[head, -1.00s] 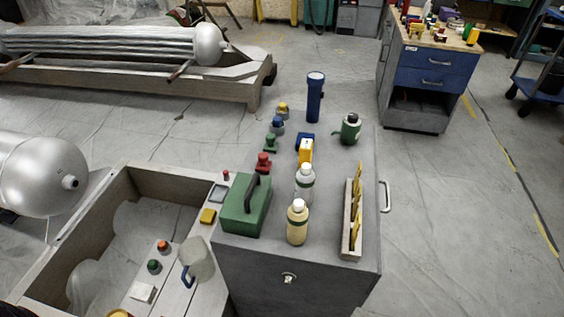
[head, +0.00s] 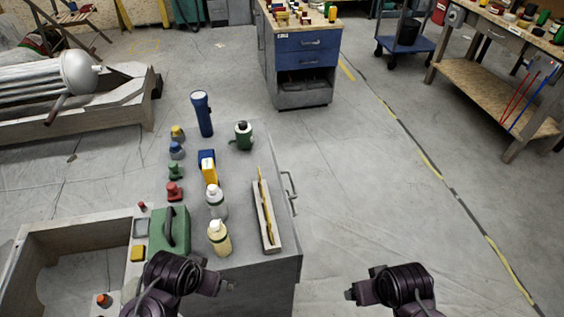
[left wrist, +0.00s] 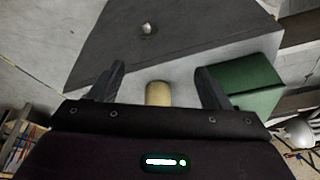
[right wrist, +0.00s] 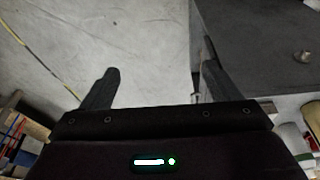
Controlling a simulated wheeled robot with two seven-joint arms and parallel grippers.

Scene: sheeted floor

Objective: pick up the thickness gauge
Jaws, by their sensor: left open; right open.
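A yellow and blue handheld device (head: 208,170), which looks like the thickness gauge, stands on the grey cabinet top (head: 240,185), behind a white-capped grey bottle (head: 216,202). My left gripper (head: 229,287) is low in the head view, in front of the cabinet and well short of the device. In the left wrist view the left gripper (left wrist: 160,70) is open and empty, with a cream bottle (left wrist: 158,94) visible between its fingers. My right gripper (head: 350,294) is right of the cabinet. In the right wrist view the right gripper (right wrist: 160,70) is open over bare floor.
A green case (head: 170,232), a cream bottle (head: 219,240) and a tray with yellow pieces (head: 267,228) crowd the cabinet's near part. A blue flashlight (head: 202,114), a green bottle (head: 243,136) and several coloured knobbed items stand farther back.

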